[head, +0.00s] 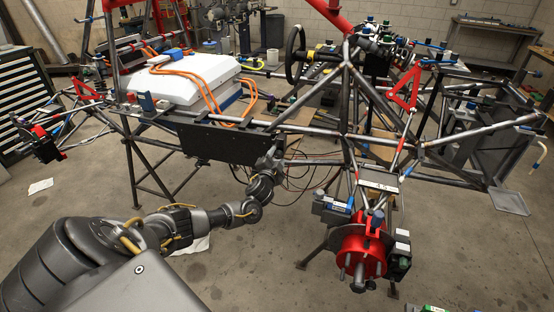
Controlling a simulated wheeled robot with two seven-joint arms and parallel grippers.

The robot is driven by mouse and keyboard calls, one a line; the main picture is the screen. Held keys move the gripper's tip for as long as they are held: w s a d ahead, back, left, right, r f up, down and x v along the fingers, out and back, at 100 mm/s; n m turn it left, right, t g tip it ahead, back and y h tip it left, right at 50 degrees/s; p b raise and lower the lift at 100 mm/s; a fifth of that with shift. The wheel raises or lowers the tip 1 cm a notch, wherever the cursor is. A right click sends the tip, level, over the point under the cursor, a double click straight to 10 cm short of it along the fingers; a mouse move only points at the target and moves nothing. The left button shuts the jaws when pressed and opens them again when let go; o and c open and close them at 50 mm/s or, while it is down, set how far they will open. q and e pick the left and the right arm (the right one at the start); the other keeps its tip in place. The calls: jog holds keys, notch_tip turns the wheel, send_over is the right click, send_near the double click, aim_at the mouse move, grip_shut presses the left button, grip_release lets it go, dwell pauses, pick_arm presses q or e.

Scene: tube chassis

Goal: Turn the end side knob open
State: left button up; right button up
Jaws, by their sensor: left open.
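The tube chassis (300,130) fills the middle of the head view. A black box with a flat side panel (215,142) hangs on it, below a white case. My left arm reaches in from the lower left, and my left gripper (272,157) is at the right end of the black box. The gripper is small and dark here; it is open. No knob can be made out clearly; the spot at the box's end is covered by the gripper. I cannot tell whether the gripper touches anything. My right gripper is not in view.
The white case (190,78) with orange cables sits above the black box. A red hub (360,255) juts out at the front right. Loose cables hang (300,180) right of the gripper. The concrete floor (270,270) is open in front.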

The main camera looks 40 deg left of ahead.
pick_arm(q)
jog(key=shift+c, duration=0.2)
jog(key=c, duration=0.9)
jog(key=shift+n, duration=0.4)
jog(key=n, duration=0.2)
jog(key=shift+f+n, duration=0.1)
jog(key=shift+n, duration=0.3)
jog(key=n, duration=0.5)
jog(key=shift+d, duration=0.1)
jog(key=n, duration=0.9)
jog(key=shift+n, duration=0.3)
